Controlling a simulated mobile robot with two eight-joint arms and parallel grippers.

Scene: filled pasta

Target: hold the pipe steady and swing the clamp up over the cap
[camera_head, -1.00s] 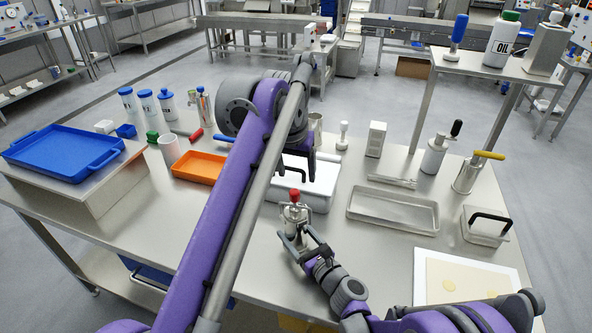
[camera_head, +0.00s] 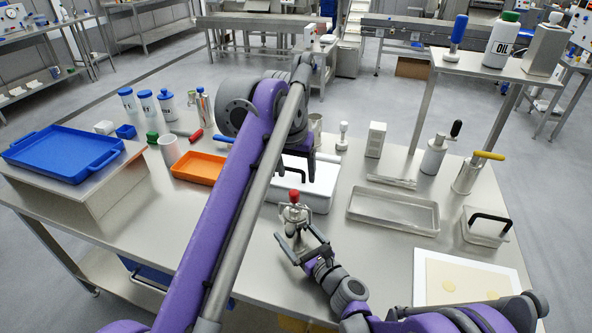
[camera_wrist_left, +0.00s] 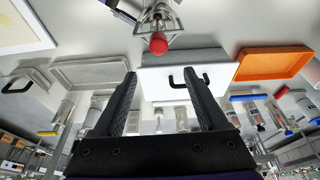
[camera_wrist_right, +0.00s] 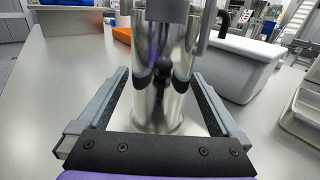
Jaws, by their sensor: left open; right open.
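A short steel pipe (camera_head: 293,217) stands upright on the steel table, with metal clamp parts around its upper end and a red knob (camera_head: 294,196) at the top. The pipe is the shiny cylinder (camera_wrist_right: 162,105) in the right wrist view. My right gripper (camera_head: 302,243) is open, its fingers on either side of the pipe's lower part with gaps showing. My left gripper (camera_head: 302,163) is open and empty above and behind the pipe. In the left wrist view the red knob (camera_wrist_left: 158,44) lies beyond its fingertips. The clamp's exact position and the cap are too small to tell.
A white lidded container (camera_head: 318,203) with a black handle stands just behind the pipe. An orange tray (camera_head: 198,177) lies to the left, and a shallow metal tray (camera_head: 432,232) to the right. A white board (camera_head: 505,279) lies at front right.

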